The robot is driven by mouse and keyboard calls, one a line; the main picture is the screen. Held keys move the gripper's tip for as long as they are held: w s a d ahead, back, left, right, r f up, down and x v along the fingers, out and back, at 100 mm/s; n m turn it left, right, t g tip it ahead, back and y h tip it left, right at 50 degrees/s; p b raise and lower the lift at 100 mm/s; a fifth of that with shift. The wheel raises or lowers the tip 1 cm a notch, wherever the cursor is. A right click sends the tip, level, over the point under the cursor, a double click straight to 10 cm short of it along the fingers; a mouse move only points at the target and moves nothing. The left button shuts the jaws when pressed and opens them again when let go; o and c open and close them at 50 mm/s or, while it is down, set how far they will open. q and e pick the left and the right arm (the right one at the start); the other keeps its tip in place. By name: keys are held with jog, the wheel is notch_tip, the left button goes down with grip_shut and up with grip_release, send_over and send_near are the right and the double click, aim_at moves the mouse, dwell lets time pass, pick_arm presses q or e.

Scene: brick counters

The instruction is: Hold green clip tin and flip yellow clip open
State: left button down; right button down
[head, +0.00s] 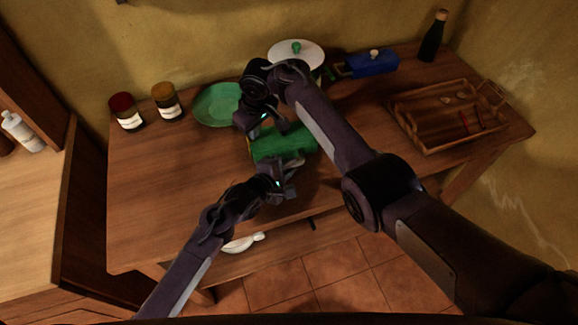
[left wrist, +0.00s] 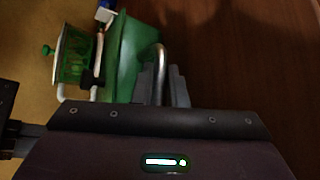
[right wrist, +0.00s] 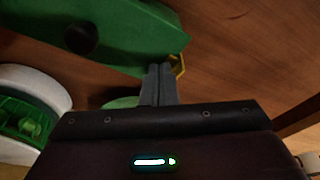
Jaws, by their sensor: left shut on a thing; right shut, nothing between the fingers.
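The green clip tin (head: 285,144) lies on the wooden table between my two grippers, partly covered by them. In the left wrist view the tin (left wrist: 138,45) has a silver curved handle (left wrist: 161,60) at its end. My left gripper (head: 292,170) is shut on that handle; its fingers (left wrist: 165,82) overlap it. My right gripper (head: 283,124) is shut and empty at the tin's far side. In the right wrist view its fingertips (right wrist: 160,70) are close beside the yellow clip (right wrist: 180,66) on the tin's edge (right wrist: 110,30); I cannot tell whether they touch.
A green plate (head: 214,105), two jars (head: 126,112) and a white-lidded pot (head: 297,52) stand behind. A blue box (head: 372,63), dark bottle (head: 432,38) and wooden tray (head: 425,146) are at right. The table's front left is clear.

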jog(key=shift+s+a, duration=0.2)
jog(key=shift+a, duration=0.55)
jog(key=shift+s+a, duration=0.15)
jog(key=shift+a, duration=0.55)
jog(key=shift+r, duration=0.15)
